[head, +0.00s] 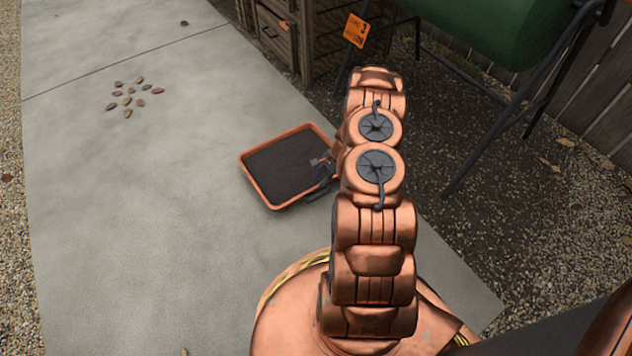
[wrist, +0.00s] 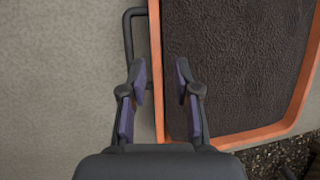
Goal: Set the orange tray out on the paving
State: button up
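The orange tray (head: 257,183) lies on the paving (head: 150,200), left of my arm. It has an orange rim and a dark, textured inside. In the wrist view its near rim (wrist: 156,60) runs up the middle, with a dark handle (wrist: 128,45) sticking out on the left. My gripper (wrist: 160,68) is over this rim, with its two fingers apart, one on each side of it. The fingers look clear of the rim; their height above it is hard to tell. In the head view my gripper (head: 322,168) is at the tray's right side, partly hidden by my arm.
Several brown pieces (head: 130,95) lie on the paving at upper left. A wooden crate-like box (head: 285,35) stands at the back. A green drum (head: 480,20) on a dark metal stand is at upper right, over dark gravel. The paving left of the tray is clear.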

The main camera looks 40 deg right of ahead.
jog(key=p+v, duration=0.2)
jog(key=v, duration=0.4)
jog(key=w+a+r+n+g+y, duration=0.1)
jog(key=w+a+r+n, duration=0.1)
jog(key=a+r, duration=0.45)
jog(key=w+a+r+n, duration=0.1)
jog(key=a+r+n, duration=0.2)
jog(key=a+r, duration=0.35)
jog(key=s+a+r+n+g, duration=0.1)
jog(key=s+a+r+n, duration=0.1)
jog(key=a+r, duration=0.4)
jog(key=s+a+r+n+g, duration=0.1)
jog(key=s+a+r+n, duration=0.2)
jog(key=r, duration=0.5)
jog(key=s+a+r+n+g+h, duration=0.2)
jog(key=s+a+r+n, duration=0.2)
jog(key=s+a+r, duration=0.75)
jog(key=s+d+r+n+h, duration=0.1)
jog(key=s+n, duration=0.1)
jog(key=s, duration=0.7)
jog(key=s+r+n+g+h, duration=0.1)
jog(key=s+r+n+h, duration=0.1)
jog(key=s, duration=0.7)
jog(key=shift+d+r+n, duration=0.3)
jog(key=shift+d+n, duration=0.1)
jog(key=shift+s+r, duration=0.1)
